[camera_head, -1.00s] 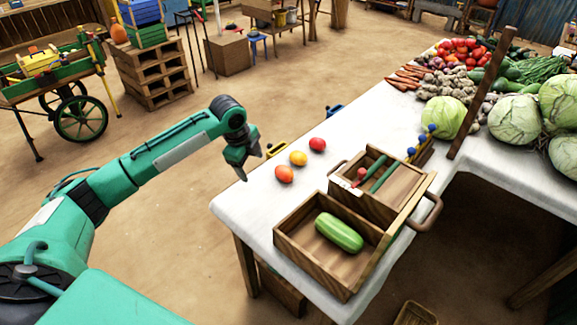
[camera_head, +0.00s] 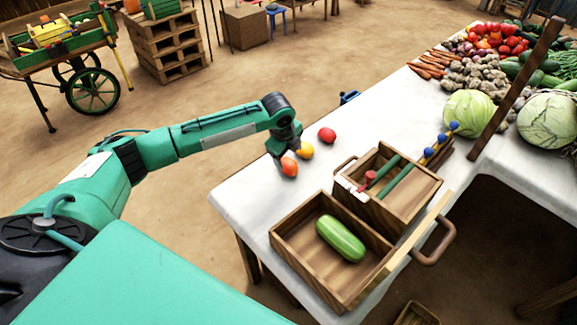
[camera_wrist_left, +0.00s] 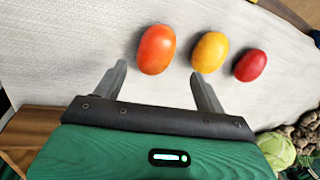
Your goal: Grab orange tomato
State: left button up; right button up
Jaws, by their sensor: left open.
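Three tomatoes lie in a row on the white-covered table. The orange tomato (camera_head: 289,167) is nearest my left gripper, the yellow tomato (camera_head: 306,151) is beside it and the red tomato (camera_head: 327,135) is farthest. My left gripper (camera_head: 280,160) is open at the orange tomato and partly overlaps it in the head view. In the left wrist view, the orange tomato (camera_wrist_left: 157,49) sits ahead of the open fingertips (camera_wrist_left: 158,75), between their lines. The yellow tomato (camera_wrist_left: 210,52) is just beyond the right finger, and the red tomato (camera_wrist_left: 250,65) is farther right. My right gripper is not in view.
A wooden tray (camera_head: 283,237) with a green cucumber (camera_head: 341,238) stands at the table's front. Behind it is another wooden box (camera_head: 425,207) holding green and red items. Cabbages (camera_head: 470,112) and piled vegetables fill the far right. The table's left edge is clear.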

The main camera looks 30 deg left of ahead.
aim_at(289, 163)
pick_arm(q)
jog(key=shift+a+f, duration=0.1)
jog(key=shift+f, duration=0.8)
jog(key=x, duration=0.3)
jog(key=shift+s+a+f+p, duration=0.1)
jog(key=shift+f+p, duration=0.05)
jog(key=shift+p, duration=0.15)
jog(key=shift+f, duration=0.15)
jog(key=c, duration=1)
jog(key=shift+c, duration=0.5)
pick_arm(e)
jog(key=shift+r, duration=0.1)
